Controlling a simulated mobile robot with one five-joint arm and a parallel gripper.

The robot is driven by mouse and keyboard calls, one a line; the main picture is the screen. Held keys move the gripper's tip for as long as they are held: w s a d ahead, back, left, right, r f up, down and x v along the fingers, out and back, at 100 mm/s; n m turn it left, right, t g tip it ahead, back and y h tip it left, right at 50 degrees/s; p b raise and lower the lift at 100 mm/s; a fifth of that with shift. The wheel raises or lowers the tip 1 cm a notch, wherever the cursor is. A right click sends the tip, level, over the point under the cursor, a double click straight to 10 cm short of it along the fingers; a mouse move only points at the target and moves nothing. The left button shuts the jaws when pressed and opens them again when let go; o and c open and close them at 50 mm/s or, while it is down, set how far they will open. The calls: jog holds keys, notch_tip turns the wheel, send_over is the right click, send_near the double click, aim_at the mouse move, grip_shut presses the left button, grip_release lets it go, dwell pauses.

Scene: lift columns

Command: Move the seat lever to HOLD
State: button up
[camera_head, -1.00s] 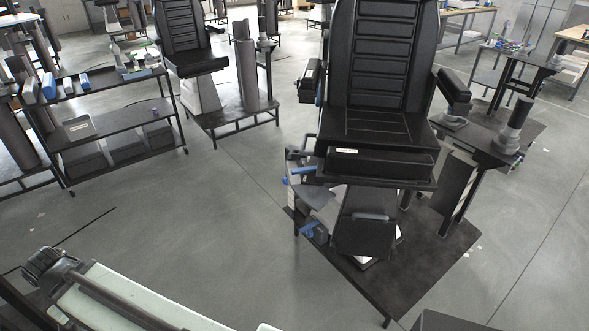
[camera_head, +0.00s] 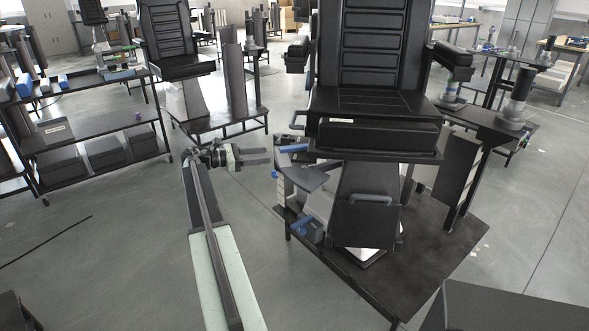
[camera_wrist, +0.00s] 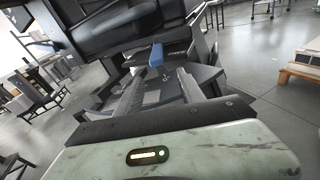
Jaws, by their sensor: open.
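The black seat (camera_head: 375,137) stands on a lift column over a dark platform. A blue lever (camera_head: 293,148) sticks out to the left below the seat cushion. A second blue part (camera_head: 308,227) sits lower down on the same side. I cannot tell from markings which is the seat lever, and HOLD is not readable. My gripper (camera_head: 268,157) is open and empty, left of the upper blue lever and apart from it. In the wrist view a blue lever (camera_wrist: 156,55) shows ahead of my open gripper (camera_wrist: 160,82).
A grey angled plate (camera_head: 303,177) lies just below the upper lever. The dark platform (camera_head: 430,262) spreads under the seat. A shelf rack (camera_head: 90,145) and another seat (camera_head: 175,65) stand at the left and back. The floor between is clear.

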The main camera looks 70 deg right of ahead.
aim_at(293, 147)
jog(key=shift+g, duration=0.9)
jog(key=x, duration=0.8)
jog(key=r+x, duration=0.1)
jog(key=x, duration=0.3)
jog(key=shift+d, duration=0.4)
grip_shut()
jog(key=shift+a+f, duration=0.1)
